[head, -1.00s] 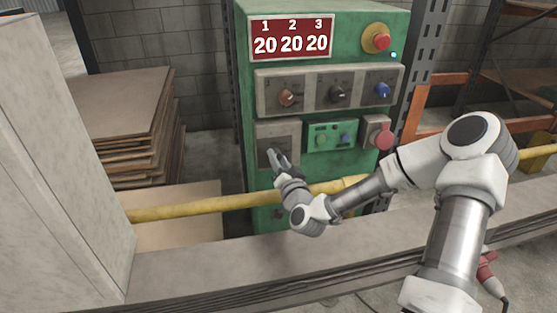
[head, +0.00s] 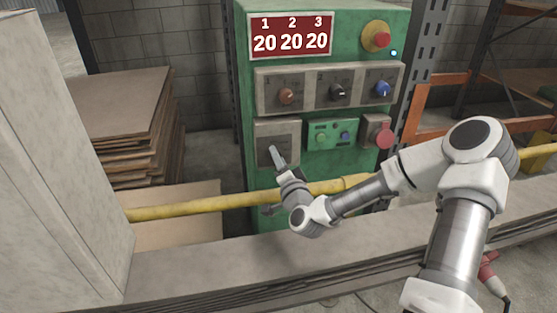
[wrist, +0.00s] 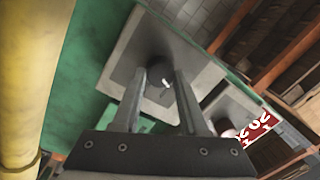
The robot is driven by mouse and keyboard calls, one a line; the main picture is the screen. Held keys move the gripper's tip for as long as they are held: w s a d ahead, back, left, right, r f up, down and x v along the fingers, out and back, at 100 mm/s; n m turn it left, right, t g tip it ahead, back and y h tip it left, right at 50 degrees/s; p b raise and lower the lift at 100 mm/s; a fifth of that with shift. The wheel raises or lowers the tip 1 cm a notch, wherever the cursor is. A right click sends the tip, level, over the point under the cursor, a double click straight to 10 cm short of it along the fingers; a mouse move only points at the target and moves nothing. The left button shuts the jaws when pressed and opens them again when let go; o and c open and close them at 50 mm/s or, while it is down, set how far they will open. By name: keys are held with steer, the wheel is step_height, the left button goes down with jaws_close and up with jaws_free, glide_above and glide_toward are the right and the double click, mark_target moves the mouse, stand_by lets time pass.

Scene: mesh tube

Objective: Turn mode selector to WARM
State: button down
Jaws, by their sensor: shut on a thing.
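The green control cabinet (head: 225,190) carries a lower-left grey plate (head: 263,128), which my gripper (head: 275,157) reaches in the head view. In the wrist view a dark round knob (wrist: 160,70) with a small white mark sits on this grey plate (wrist: 190,62). My gripper (wrist: 154,80) has one finger on each side of the knob and is shut on it. The fingers hide part of the knob. In the head view the knob is hidden behind the gripper, and no label such as WARM is legible in either view.
Above are a brown knob (head: 287,96), a black knob (head: 338,92) and a blue knob (head: 383,89). A red emergency button (head: 382,40) and a red display (head: 291,36) reading 20 20 20 sit higher. A yellow pipe (head: 200,207) runs below my gripper.

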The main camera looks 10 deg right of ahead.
steer(key=shift+f+m, duration=0.1)
steer(key=shift+m, duration=2.1)
steer(key=shift+c, duration=2.2)
jaws_free()
steer(key=s+p, duration=1.1)
steer(key=s, duration=0.6)
steer(key=shift+s+d+f, duration=0.2)
steer(key=shift+d+f, duration=0.2)
